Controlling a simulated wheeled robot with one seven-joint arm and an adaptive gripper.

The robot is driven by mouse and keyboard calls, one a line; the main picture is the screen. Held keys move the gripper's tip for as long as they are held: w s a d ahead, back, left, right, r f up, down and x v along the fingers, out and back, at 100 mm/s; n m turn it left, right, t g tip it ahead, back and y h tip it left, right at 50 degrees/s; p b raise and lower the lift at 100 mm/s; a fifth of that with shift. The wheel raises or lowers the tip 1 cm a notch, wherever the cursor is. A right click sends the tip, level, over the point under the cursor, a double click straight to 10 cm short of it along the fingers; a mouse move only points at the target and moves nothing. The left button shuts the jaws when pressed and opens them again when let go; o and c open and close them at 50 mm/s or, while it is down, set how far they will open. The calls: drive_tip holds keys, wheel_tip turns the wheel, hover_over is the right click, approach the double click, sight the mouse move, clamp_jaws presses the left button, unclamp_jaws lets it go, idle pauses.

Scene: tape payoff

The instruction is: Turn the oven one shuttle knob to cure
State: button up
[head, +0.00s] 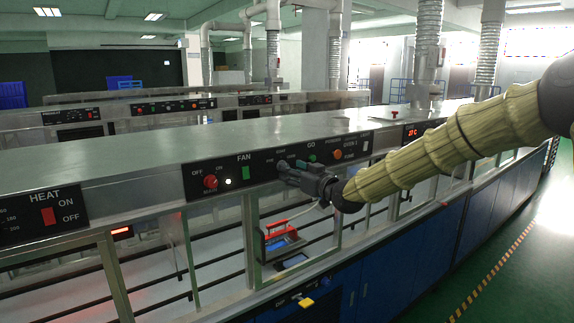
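The black control panel (262,170) on the front of the long metal oven housing carries the labels FAN, GO, POWER and what reads as OVEN 1. My gripper (284,167) reaches in from the right, with its fingertips at the panel between the FAN and GO labels. Small labels, too small to read surely, sit just above the fingertips. The shuttle knob is not clearly visible; the gripper may cover it. I cannot tell whether the fingers touch or hold anything, or how far they are apart.
On the panel, a red knob (210,181), a green switch (245,173) and an orange-lit button (337,154) flank my gripper. Below, a red-and-blue device (281,241) stands behind the open-framed front. A HEAT panel (42,210) is at left. Green floor lies at right.

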drive_tip(key=shift+p+x, duration=0.6)
drive_tip(key=shift+x, duration=1.2)
drive_tip(key=c, duration=1)
drive_tip(key=shift+c, duration=0.2)
